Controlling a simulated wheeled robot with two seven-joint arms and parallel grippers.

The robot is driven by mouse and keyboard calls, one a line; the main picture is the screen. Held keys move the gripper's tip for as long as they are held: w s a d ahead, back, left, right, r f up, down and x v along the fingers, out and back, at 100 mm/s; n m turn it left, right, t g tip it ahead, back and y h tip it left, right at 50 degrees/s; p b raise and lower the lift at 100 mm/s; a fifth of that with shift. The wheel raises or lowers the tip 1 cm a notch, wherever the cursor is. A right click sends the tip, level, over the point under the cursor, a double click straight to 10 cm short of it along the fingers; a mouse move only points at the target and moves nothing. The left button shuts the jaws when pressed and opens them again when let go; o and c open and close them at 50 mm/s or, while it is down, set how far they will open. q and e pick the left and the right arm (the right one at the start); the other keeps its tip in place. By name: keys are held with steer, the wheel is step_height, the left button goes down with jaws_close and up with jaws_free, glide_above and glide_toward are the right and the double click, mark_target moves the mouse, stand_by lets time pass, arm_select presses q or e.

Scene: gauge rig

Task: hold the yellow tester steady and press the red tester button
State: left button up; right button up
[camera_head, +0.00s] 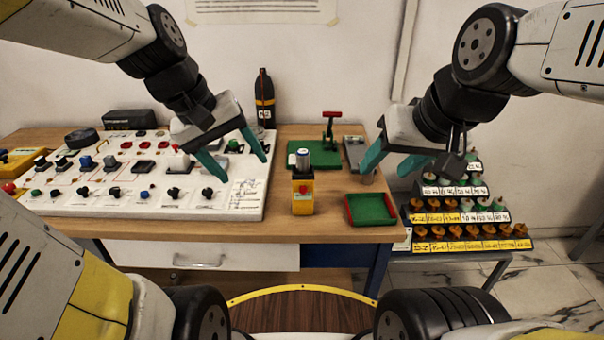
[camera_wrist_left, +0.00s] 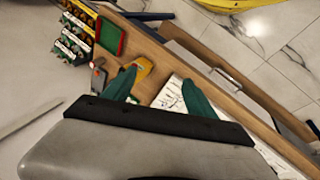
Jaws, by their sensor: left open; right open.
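The yellow tester (camera_head: 303,196) stands upright near the front of the wooden table, with a red button (camera_head: 303,189) on its front and a grey cylinder on top. My left gripper (camera_head: 238,164) is open and empty, above the white panel to the left of the tester. Its teal fingers (camera_wrist_left: 160,95) also show in the left wrist view. My right gripper (camera_head: 392,164) is open and empty, above and to the right of the tester, near the table's right edge.
A white panel (camera_head: 240,199) with many knobs fills the table's left side. A green tray with red rim (camera_head: 371,209) lies right of the tester. A green base with a red-handled lever (camera_head: 331,128) and a dark bottle (camera_head: 264,98) stand behind. A stepped rack (camera_head: 460,215) stands at right.

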arm_select(q)
steer(key=w+d+f+n+g+h, duration=0.2)
steer(key=w+f+n+g+h, duration=0.15)
steer(key=w+f+n, duration=0.55)
steer(key=n+h, duration=0.5)
steer(key=n, duration=0.1)
glide_toward(299, 199)
steer(key=shift+w+f, duration=1.15)
steer(key=shift+w, duration=0.1)
steer(key=shift+x, duration=5)
steer(key=shift+w, duration=0.1)
steer(key=c, duration=0.9)
arm_select(e)
jaws_close()
